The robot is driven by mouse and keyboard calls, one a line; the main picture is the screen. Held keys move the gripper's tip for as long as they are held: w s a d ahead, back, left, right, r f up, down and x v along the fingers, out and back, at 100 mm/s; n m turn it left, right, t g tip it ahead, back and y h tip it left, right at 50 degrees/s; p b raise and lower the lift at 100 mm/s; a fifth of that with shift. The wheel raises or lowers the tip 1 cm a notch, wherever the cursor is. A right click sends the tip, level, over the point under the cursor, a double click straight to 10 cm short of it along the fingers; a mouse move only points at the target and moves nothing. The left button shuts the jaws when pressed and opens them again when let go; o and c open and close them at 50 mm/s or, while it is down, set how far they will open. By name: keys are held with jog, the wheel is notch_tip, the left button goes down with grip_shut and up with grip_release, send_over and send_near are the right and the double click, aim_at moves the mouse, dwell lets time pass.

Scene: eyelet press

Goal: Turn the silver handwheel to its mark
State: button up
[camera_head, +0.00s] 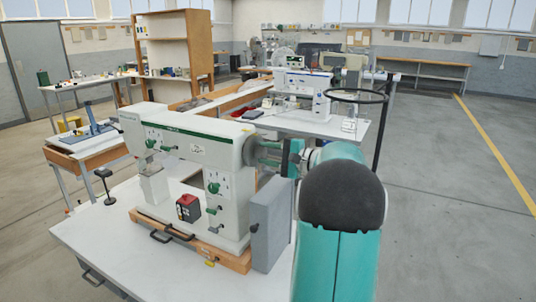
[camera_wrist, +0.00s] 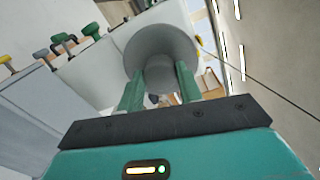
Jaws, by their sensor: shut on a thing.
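The silver handwheel (camera_head: 249,151) is at the right end of the white and green eyelet press (camera_head: 190,135). In the wrist view the handwheel (camera_wrist: 160,42) is a round grey disc with a narrower hub facing me. My gripper (camera_head: 270,152) reaches it from the right. In the wrist view the green fingers of my gripper (camera_wrist: 159,78) stand on either side of the hub and are shut on the wheel. I cannot make out the mark in either view. My teal arm hides part of the area right of the wheel.
A grey box-like panel (camera_head: 272,225) stands just below my gripper, beside the press. The press rests on a wooden base on a white table (camera_head: 95,235). A black ring on a stand (camera_head: 357,96) is behind my arm. Open floor lies to the right.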

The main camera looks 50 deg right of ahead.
jog(key=shift+n, duration=0.5)
jog(key=o, duration=1)
jog(key=shift+s, duration=0.1)
jog(key=v, duration=1.3)
jog(key=shift+s+d, duration=0.1)
jog(key=shift+s, duration=0.25)
